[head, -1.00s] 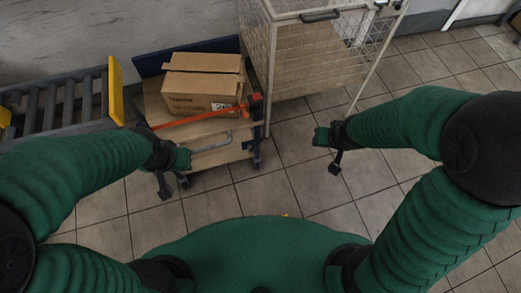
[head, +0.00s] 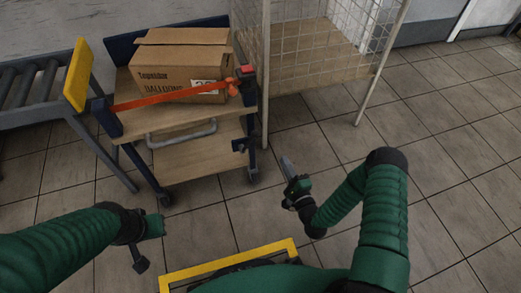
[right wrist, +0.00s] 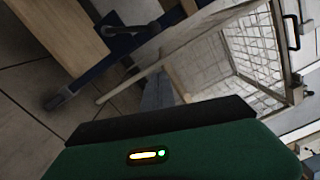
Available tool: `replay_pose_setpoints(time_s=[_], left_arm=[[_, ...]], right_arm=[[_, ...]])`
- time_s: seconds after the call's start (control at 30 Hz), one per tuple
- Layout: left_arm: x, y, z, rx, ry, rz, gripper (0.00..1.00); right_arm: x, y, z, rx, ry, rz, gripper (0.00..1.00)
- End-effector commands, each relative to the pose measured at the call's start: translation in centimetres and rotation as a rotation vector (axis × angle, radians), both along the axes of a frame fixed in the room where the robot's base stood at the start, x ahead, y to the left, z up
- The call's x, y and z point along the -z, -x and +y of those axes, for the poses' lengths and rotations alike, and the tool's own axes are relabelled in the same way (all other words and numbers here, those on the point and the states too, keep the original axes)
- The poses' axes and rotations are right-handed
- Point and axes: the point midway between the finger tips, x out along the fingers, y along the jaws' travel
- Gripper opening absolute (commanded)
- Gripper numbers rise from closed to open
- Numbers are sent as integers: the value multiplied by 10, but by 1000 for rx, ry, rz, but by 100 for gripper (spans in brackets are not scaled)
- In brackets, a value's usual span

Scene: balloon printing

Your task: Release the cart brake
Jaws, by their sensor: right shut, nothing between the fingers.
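The cart has wooden shelves (head: 195,165) and dark blue posts and stands left of centre in the head view. A red-topped dark fitting (head: 245,72) tops its right post, and a small dark part (head: 240,145) sits lower on that post. I cannot tell which of these is the brake. My right gripper (head: 287,164) is shut and empty, right of the cart and apart from it. The right wrist view shows a blue cart post (right wrist: 95,75) and a dark bracket (right wrist: 125,30). My left gripper (head: 153,225) is in front of the cart; its fingers are unclear.
A cardboard box (head: 180,72) is on the cart's upper shelf behind an orange strap (head: 170,97). A wire-mesh cage (head: 330,65) stands right of the cart, a roller conveyor (head: 35,95) left. A yellow frame (head: 230,260) is near my base. Tiled floor (head: 430,150) is clear at right.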

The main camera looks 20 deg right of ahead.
Motion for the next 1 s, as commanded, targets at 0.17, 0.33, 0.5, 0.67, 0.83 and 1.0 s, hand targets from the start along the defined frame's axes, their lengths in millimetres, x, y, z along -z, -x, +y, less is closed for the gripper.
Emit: replay_pose_setpoints(time_s=[0.17, 0.33, 0.5, 0.67, 0.83, 1.0], left_arm=[[-2, 0, 0, -1, 0, -1, 0], [1, 0, 0, -1, 0, -1, 0], [16, 0, 0, 0, 0, 0, 0], [32, 0, 0, -1, 0, 0, 0], [49, 0, 0, -1, 0, 0, 0], [58, 0, 0, -1, 0, 0, 0]], right_arm=[[-2, 0, 0, -1, 0, 0, 0], [0, -6, 0, -3, 3, 0, 0], [2, -32, 3, -3, 5, -3, 0], [2, -68, 6, -3, 5, -3, 0], [1, -104, 9, -3, 4, -3, 0], [-10, -106, 36, -3, 3, 1, 0]])
